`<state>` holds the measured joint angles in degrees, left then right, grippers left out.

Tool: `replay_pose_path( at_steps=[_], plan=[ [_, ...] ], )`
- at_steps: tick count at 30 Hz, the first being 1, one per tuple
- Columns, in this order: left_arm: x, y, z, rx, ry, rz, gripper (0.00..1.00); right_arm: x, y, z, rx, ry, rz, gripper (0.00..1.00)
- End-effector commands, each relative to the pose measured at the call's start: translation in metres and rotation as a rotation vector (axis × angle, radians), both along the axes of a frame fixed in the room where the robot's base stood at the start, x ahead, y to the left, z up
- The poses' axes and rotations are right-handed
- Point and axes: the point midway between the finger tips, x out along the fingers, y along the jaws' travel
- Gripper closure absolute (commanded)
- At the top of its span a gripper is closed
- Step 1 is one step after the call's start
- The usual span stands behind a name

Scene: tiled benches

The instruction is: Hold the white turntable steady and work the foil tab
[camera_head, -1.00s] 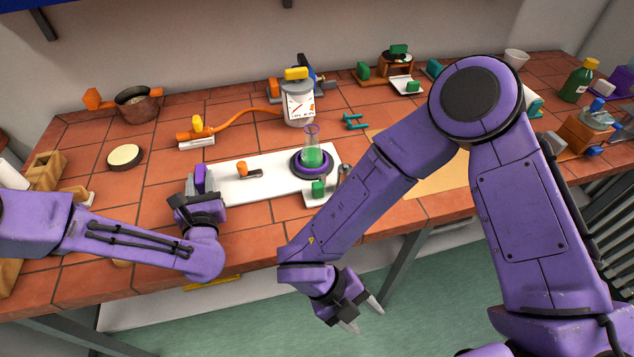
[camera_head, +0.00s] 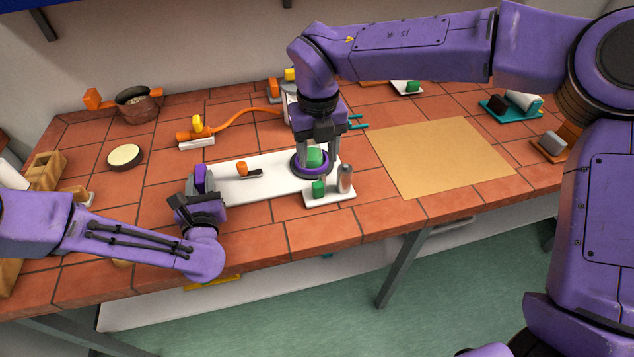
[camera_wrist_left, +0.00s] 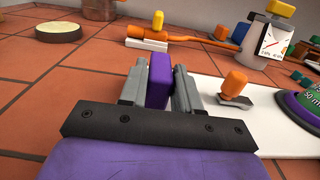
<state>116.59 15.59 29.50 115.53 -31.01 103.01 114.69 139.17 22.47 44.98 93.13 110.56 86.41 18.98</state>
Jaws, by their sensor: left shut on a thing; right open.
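The white turntable base (camera_head: 230,190) is a long white board on the tiles. A purple-ringed round seat (camera_head: 298,171) at its right end holds a flask with green liquid (camera_head: 315,155). A small metal tab with an orange knob (camera_head: 242,169) sits mid-board; it also shows in the left wrist view (camera_wrist_left: 235,85). I cannot tell whether it is the foil tab. My left gripper (camera_head: 200,180) is shut on the upright purple block (camera_wrist_left: 158,82) at the board's left end. My right gripper (camera_head: 316,140) points down, open, over the flask, hiding its neck; contact is unclear.
A small white plate (camera_head: 340,196) with a green knob and a grey cylinder stands right of the board's front. An orange-handled tool (camera_head: 195,133) with a hose lies behind. A tan mat (camera_head: 435,155) lies bare at right. A pot (camera_head: 137,106) stands at back left.

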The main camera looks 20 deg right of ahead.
Motion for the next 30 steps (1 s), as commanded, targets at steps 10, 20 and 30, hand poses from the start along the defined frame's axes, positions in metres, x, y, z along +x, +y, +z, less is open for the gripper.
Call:
replay_pose_path(
  at_steps=[10, 20, 30],
  plan=[
    [0.0, 0.0, 0.0, 0.0, -0.001, 0.0, 1.0, -0.001, 0.0, -0.063, -0.002, 0.003, 0.0, 0.47],
    [0.0, 0.0, 0.0, 0.0, -0.001, 0.001, 1.0, 0.0, 0.0, -0.099, -0.001, 0.0, -0.002, 0.47],
    [0.0, 0.0, 0.0, -0.001, -0.001, 0.001, 1.0, 0.0, 0.0, -0.101, -0.001, 0.0, -0.001, 0.63]
  ],
)
